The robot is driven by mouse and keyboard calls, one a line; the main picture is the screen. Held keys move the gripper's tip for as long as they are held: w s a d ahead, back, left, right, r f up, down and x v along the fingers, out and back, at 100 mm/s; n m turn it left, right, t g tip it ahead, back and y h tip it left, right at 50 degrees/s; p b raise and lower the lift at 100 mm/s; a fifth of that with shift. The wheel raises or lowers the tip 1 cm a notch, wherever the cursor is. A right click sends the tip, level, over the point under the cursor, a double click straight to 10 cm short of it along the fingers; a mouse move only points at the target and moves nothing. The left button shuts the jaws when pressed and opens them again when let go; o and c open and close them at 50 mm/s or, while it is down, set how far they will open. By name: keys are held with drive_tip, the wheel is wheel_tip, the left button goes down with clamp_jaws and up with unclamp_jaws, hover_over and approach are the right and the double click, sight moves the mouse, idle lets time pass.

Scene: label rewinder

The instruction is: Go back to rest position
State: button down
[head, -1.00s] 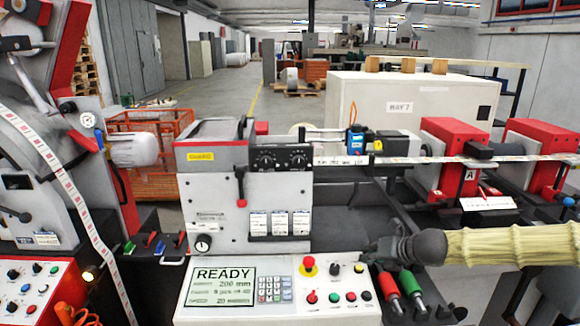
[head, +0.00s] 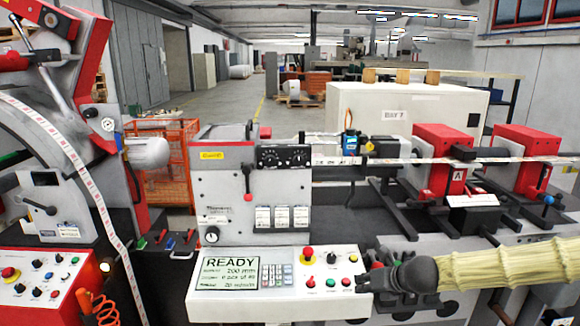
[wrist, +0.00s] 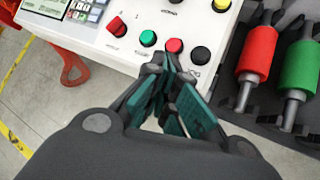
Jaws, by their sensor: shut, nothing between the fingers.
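My gripper (head: 366,284) is shut and empty at the right end of the white control panel (head: 278,301) in the head view. The yellow-sleeved arm reaches in from the right edge. In the wrist view the gripper's fingertips (wrist: 168,62) are together, close to the panel's front edge by the red and black buttons. Whether they touch the panel I cannot tell.
The panel screen (head: 227,274) reads READY. The grey machine head (head: 252,187) stands behind it, with red-capped units (head: 441,150) on the right. A left control box (head: 40,285) has an orange coiled cord (head: 98,308) beside it. Floor shows left of the panel in the wrist view.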

drive_tip(key=s+a+f+n+g+h, duration=0.1)
drive_tip(key=s+a+f+n+g, duration=0.15)
drive_tip(key=s+f+n, duration=0.75)
drive_tip(key=s+a+f+n+g+h, duration=0.25)
drive_tip(key=s+f+n, duration=0.35)
drive_tip(key=s+f, duration=0.7)
drive_tip(key=s+d+f+n+g, duration=0.1)
drive_tip(key=s+d+f+n, duration=0.1)
drive_tip(key=s+n, duration=0.4)
drive_tip(key=s+d+f+n+g+h+b, duration=0.1)
drive_tip(key=s+d+f+n, duration=0.1)
drive_tip(key=s+n, duration=0.4)
drive_tip(key=s+d+f+n+h, duration=0.1)
drive_tip(key=s+f+n, duration=0.3)
drive_tip(key=s, duration=0.7)
drive_tip(key=shift+s+d+n+g, duration=0.4)
drive_tip(key=shift+d+n, duration=0.5)
drive_tip(key=shift+n, duration=0.2)
